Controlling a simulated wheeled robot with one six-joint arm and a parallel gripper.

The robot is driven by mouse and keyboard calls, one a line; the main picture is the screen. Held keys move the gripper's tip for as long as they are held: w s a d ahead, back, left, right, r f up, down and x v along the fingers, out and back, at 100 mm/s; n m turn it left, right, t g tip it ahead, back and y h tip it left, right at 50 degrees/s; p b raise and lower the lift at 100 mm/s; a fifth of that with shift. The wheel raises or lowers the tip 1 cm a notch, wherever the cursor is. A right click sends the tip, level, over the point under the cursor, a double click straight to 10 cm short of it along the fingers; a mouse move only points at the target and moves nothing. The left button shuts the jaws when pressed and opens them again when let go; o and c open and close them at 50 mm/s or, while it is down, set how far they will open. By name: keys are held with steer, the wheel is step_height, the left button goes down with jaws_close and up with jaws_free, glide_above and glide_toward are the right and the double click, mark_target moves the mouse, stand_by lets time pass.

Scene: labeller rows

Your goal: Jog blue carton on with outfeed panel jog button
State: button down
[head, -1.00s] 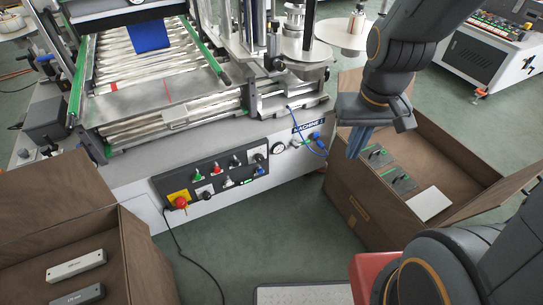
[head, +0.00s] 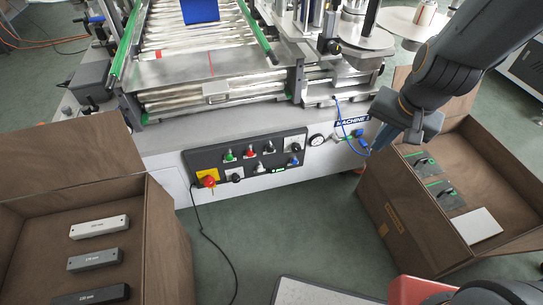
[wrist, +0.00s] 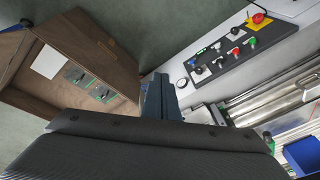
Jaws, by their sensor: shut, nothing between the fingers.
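The blue carton (head: 199,11) sits on the roller conveyor of the machine at the top of the head view; the wrist view has a blue box shape (wrist: 303,154) at lower right. The dark control panel (head: 222,168) is on the machine's white front. It carries green, red, blue and black controls, a red mushroom button on yellow (head: 208,180) and a small lit green display (head: 278,169). Which control is the jog button is too small to read. My gripper (head: 382,140) is shut and empty, right of the panel and apart from it. The panel also shows in the wrist view (wrist: 268,45).
An open brown box (head: 405,225) with green-edged parts and a white plate stands at right. Another open box (head: 160,225) with several labelled bars stands at left. A gauge (head: 316,140) and blue hoses lie between panel and gripper. A black cable (head: 213,240) hangs to the floor.

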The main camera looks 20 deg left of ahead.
mark_target(270, 150)
steer(key=w+a+f+m+t+b, duration=0.1)
steer(key=w+a+f+m+b, duration=0.1)
steer(key=w+a+f+b, duration=0.35)
steer(key=w+a+f+m+t+b, duration=0.2)
steer(key=a+f+m+b, duration=0.1)
steer(key=a+f, duration=0.5)
steer(key=w+a+f+m+t+b, duration=0.1)
steer(key=w+a+f+m+b, duration=0.1)
steer(key=w+a+f+b, duration=0.45)
steer(key=s+a+f+m+t+b, duration=0.1)
steer(key=a+f+m+t+b, duration=0.1)
steer(key=f, duration=0.7)
steer(key=s+a+f+m+t+h+b, duration=0.1)
steer(key=a+f+m+b, duration=0.4)
steer(key=f, duration=0.5)
steer(key=shift+s+a+t+h+b, duration=0.25)
steer(key=shift+s+t+b, duration=0.4)
steer(key=shift+b, duration=0.5)
steer(key=shift+w, duration=0.15)
steer(key=w+a+b, duration=0.1)
steer(key=w+a, duration=0.3)
steer(key=w, duration=0.3)
steer(key=shift+w+a+b, duration=0.25)
steer(key=shift+b, duration=0.05)
steer(key=shift+w, duration=0.1)
